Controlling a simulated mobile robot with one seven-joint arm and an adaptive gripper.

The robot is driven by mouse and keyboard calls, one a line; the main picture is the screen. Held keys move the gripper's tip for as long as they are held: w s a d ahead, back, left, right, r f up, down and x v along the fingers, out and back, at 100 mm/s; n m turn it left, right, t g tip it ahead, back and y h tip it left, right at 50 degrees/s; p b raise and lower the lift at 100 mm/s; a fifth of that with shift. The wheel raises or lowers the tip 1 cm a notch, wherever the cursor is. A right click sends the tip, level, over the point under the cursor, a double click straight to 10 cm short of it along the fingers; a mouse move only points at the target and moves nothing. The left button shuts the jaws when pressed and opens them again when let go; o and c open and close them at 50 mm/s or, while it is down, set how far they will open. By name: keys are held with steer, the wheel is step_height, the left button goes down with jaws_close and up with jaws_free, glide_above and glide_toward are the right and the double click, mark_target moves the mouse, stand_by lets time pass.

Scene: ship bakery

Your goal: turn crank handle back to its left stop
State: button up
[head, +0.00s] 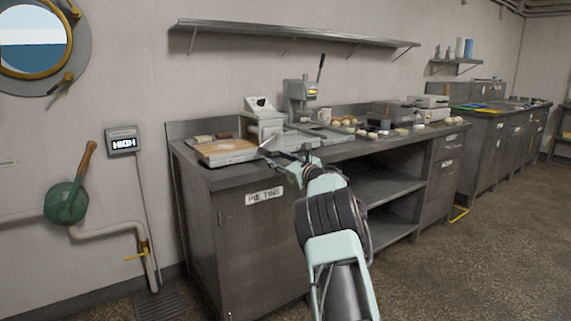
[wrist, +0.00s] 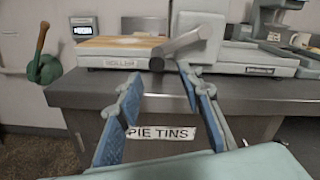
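The crank handle appears as a grey bar (wrist: 182,43) with a rounded near end, sticking out over the counter edge in the wrist view. In the head view a thin pale lever (head: 267,143) shows beside the white machine (head: 262,122). My gripper (head: 288,156) is at the counter's front edge, near this lever. In the wrist view my gripper (wrist: 158,73) is open, its blue-padded fingers apart with nothing between the pads. The bar's near end lies just beyond and between the fingertips; I cannot tell whether they touch.
A wooden-topped board (head: 226,151) lies left of the machine on the metal counter (head: 235,182). A press with a lever (head: 300,97) stands behind. A green wall pump with a wooden handle (head: 68,200) and a display reading HIGH (head: 123,142) are at left. Floor in front is clear.

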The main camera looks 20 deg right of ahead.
steer(key=shift+v, duration=2.1)
